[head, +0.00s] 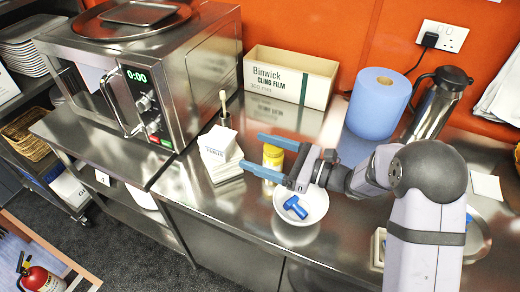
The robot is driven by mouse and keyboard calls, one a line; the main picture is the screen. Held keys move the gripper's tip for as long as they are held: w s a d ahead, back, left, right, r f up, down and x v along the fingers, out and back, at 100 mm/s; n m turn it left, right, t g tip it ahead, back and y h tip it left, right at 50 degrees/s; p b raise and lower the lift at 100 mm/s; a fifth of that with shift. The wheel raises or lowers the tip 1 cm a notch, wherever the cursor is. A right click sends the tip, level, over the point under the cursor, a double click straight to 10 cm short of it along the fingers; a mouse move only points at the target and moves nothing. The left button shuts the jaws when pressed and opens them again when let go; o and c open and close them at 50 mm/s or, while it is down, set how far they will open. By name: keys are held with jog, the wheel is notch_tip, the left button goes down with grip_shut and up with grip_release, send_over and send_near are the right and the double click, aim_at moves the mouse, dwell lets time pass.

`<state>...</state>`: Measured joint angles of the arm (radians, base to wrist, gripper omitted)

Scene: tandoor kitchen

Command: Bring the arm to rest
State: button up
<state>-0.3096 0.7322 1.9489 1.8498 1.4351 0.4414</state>
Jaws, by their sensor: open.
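My gripper (263,158) is open, with its two blue fingers pointing left above the steel counter (190,190). A yellow-lidded jar (272,156) shows behind the fingers in the picture. A white bowl (296,234) with a blue object (295,207) in it stands below the gripper. My arm reaches in from the right and hides part of the counter.
A steel oven (185,75) stands at the left. A cling film box (290,76), a blue paper roll (379,103) and a steel flask (437,105) stand along the orange wall. A white stack (219,153) sits left of the fingers.

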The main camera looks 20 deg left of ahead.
jog(key=s+d+r+n+g+h+p, duration=0.35)
jog(key=s+d+n+h+p, duration=0.65)
jog(key=s+d, duration=0.45)
jog(key=d+r+n+t+h+p, duration=0.1)
jog(key=d+r+n+h+p, duration=0.1)
jog(key=d, duration=0.9)
jog(key=d+r+n+t+h+p, duration=0.2)
jog(key=d+n+h+p, duration=0.3)
jog(key=d, duration=0.6)
jog(key=shift+s+d+n+h, duration=0.3)
jog(key=shift+s+n+h, duration=0.05)
jog(key=shift+n+h, duration=0.15)
